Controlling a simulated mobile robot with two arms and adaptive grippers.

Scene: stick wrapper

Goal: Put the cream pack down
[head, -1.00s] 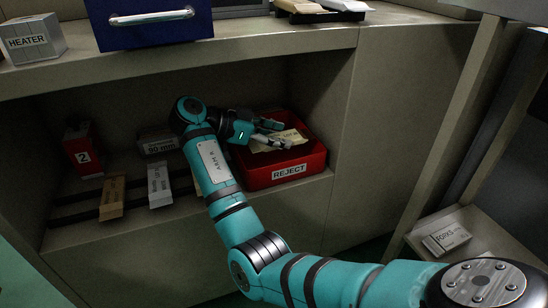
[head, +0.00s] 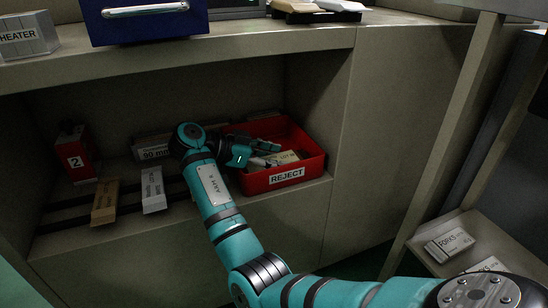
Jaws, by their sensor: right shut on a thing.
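The cream pack (head: 288,157) shows partly inside the red REJECT bin (head: 316,163), low between its walls. My right gripper (head: 268,155) reaches into the bin from the left and is shut on the pack. The fingers cover part of the pack, and the bin's front wall hides its underside, so I cannot tell if it touches the bin floor. My left gripper is not in view.
Left of the bin on the shelf are a brown pack (head: 105,202), a grey-white pack (head: 153,190), a 90 mm box (head: 153,152) and a red box marked 2 (head: 75,157). The upper counter (head: 240,40) overhangs. Shelf right of the bin is narrow.

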